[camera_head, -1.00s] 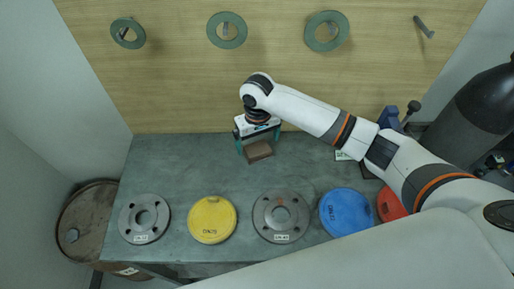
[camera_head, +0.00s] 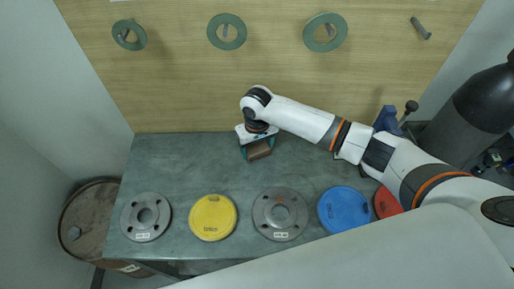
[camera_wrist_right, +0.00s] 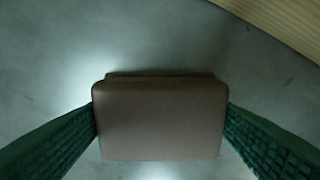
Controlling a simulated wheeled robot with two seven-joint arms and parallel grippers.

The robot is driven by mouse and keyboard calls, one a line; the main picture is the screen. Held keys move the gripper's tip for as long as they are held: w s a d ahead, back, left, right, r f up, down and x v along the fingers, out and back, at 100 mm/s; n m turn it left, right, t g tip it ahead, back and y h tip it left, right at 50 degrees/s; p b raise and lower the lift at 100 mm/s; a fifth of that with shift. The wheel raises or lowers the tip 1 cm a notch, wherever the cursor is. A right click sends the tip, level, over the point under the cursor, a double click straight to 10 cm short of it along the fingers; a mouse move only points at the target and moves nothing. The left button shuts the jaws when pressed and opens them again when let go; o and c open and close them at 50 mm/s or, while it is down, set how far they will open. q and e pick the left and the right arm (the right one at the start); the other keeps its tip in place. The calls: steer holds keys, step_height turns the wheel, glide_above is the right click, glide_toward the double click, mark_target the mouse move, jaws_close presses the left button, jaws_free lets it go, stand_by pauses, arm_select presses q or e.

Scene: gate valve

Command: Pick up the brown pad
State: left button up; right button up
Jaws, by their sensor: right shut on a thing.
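The brown pad (camera_head: 259,151) is a small block near the back of the grey table. My right gripper (camera_head: 257,149) is over it, with its green fingers on either side. In the right wrist view the brown pad (camera_wrist_right: 160,118) fills the middle, and the green fingers of the right gripper (camera_wrist_right: 160,130) touch its left and right sides. The gripper is shut on the pad. I cannot tell whether the pad is clear of the table. My left gripper is not in view.
Along the front of the table (camera_head: 190,165) lie a grey flange (camera_head: 146,217), a yellow disc (camera_head: 213,218), another grey flange (camera_head: 280,214), a blue disc (camera_head: 344,209) and a red disc (camera_head: 386,203). A wooden board (camera_head: 180,90) with green rings stands behind. The table's left middle is bare.

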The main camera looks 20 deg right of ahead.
mark_target(257, 147)
steer(key=shift+r, duration=0.15)
step_height(257, 147, up, 8)
steer(key=shift+r+b, duration=0.2)
steer(key=shift+b, duration=0.7)
steer(key=shift+r, duration=0.65)
